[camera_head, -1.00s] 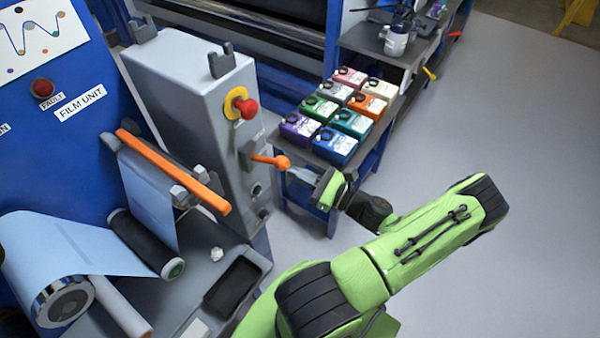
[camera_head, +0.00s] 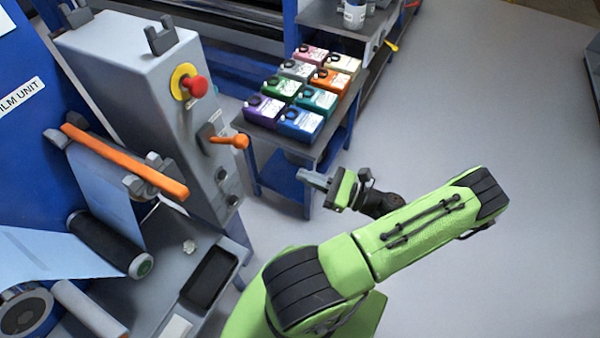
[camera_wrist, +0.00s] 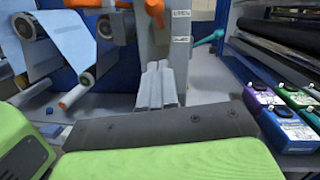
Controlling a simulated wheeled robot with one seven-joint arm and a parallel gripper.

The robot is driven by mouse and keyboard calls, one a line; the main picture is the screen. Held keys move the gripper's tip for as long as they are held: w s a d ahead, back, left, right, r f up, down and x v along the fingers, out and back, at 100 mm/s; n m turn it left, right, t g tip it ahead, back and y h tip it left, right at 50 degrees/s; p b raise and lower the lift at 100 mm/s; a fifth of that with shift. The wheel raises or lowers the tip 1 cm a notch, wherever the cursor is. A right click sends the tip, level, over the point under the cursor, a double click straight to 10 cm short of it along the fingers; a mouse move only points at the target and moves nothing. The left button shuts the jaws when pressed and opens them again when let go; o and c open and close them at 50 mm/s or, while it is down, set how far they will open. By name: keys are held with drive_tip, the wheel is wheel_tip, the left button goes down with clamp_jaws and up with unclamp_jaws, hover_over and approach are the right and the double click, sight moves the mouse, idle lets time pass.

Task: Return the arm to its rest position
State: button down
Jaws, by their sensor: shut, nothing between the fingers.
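My green arm reaches up across the lower right of the head view and bends back left to its end. My gripper (camera_head: 303,176) is at the left end of the wrist, its grey fingers together and empty. It is in open air over the floor, below the shelf of bottles and right of the grey machine column. In the wrist view the grey fingers of my gripper (camera_wrist: 160,85) lie side by side with nothing between them. An orange-knobbed lever (camera_head: 240,141) on the column is left of the fingertips, with a clear gap.
The grey control column (camera_head: 150,75) has a red stop button (camera_head: 195,87). An orange bar (camera_head: 125,162) crosses above the film, near a black roller (camera_head: 110,244). Several coloured bottles (camera_head: 300,122) stand on a small table (camera_head: 285,146). A black tray (camera_head: 209,279) is low left. Open floor (camera_head: 480,110) is at right.

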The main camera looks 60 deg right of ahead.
idle(0.5)
drive_tip(key=w+a+r+n+g+y, duration=0.45)
drive_tip(key=w+a+n+g, duration=0.45)
drive_tip(key=a+n+g, duration=0.6)
drive_tip(key=s+a+r+n+h, duration=0.2)
drive_tip(key=a+r+n+h, duration=0.1)
drive_tip(key=a+r+n, duration=0.2)
drive_tip(key=s+a+r+n+t+h, duration=0.1)
drive_tip(key=s+a+r+n+h, duration=0.2)
drive_tip(key=r+n, duration=0.7)
drive_tip(key=a+n+h, duration=0.1)
drive_tip(key=a+n, duration=0.1)
drive_tip(key=shift+s+a+n, duration=0.3)
drive_tip(key=shift+n, duration=0.1)
drive_tip(key=shift+s+h, duration=0.1)
drive_tip(key=shift+h, duration=0.15)
